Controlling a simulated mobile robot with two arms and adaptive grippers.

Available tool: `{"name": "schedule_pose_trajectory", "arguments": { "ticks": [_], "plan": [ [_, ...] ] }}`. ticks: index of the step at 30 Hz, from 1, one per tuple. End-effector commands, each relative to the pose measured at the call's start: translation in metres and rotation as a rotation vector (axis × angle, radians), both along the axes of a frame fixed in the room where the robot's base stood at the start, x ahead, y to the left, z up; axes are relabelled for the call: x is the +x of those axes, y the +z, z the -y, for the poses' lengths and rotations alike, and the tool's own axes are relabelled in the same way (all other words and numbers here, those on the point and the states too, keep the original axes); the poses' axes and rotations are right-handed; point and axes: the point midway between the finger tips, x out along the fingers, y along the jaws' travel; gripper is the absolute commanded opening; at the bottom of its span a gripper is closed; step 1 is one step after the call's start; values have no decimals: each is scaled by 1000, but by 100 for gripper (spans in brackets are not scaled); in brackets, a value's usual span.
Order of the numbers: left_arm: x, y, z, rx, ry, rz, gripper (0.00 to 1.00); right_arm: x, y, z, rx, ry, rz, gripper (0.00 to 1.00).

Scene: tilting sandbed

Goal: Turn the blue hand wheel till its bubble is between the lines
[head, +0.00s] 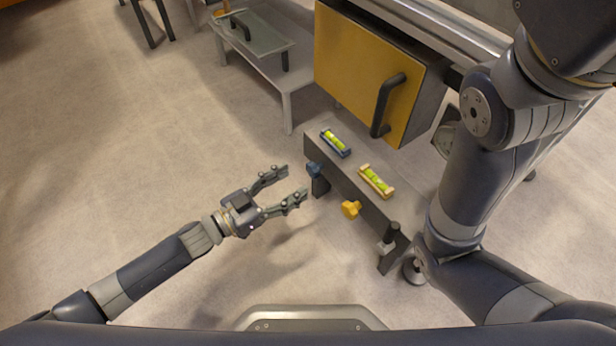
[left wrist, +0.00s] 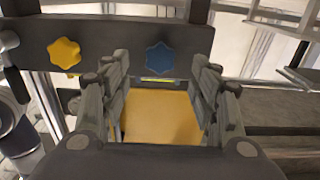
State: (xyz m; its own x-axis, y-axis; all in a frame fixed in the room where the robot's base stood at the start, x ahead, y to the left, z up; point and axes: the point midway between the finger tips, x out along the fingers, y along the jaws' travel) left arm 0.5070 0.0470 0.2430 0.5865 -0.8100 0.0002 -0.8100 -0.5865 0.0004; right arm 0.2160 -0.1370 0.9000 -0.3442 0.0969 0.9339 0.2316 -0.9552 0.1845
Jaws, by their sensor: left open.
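The blue hand wheel (head: 313,170) is on the front side of a dark grey bench, near its far left end. It also shows in the left wrist view (left wrist: 160,57), star-shaped, beyond my fingers. A blue-framed level vial (head: 336,143) with a yellow-green tube lies on the bench top above it; the bubble's place between the lines is too small to tell. My left gripper (head: 295,182) is open and empty, a little left of the blue wheel and apart from it. My right gripper is not in view; only my right arm shows at the right.
A yellow hand wheel (head: 351,208) and a yellow-framed vial (head: 376,181) are on the same bench, nearer to me. A yellow-fronted cabinet (head: 350,70) with a dark handle stands behind. A low grey table (head: 262,45) is at the back. Floor left of the bench is clear.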

Motion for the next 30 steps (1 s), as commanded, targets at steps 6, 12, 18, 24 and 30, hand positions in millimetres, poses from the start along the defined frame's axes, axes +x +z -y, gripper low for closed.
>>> {"name": "schedule_pose_trajectory", "arguments": {
  "ticks": [6,12,18,24,30],
  "plan": [
    [23,-3,31,-2,0,3,56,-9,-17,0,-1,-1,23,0],
    [33,-1,45,0,1,1,56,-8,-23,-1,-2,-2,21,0],
    [34,0,46,0,1,0,56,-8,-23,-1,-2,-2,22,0],
    [34,0,46,0,2,0,36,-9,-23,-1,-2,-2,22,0],
    [34,0,46,0,2,0,11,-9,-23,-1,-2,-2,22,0]
  ]
}}
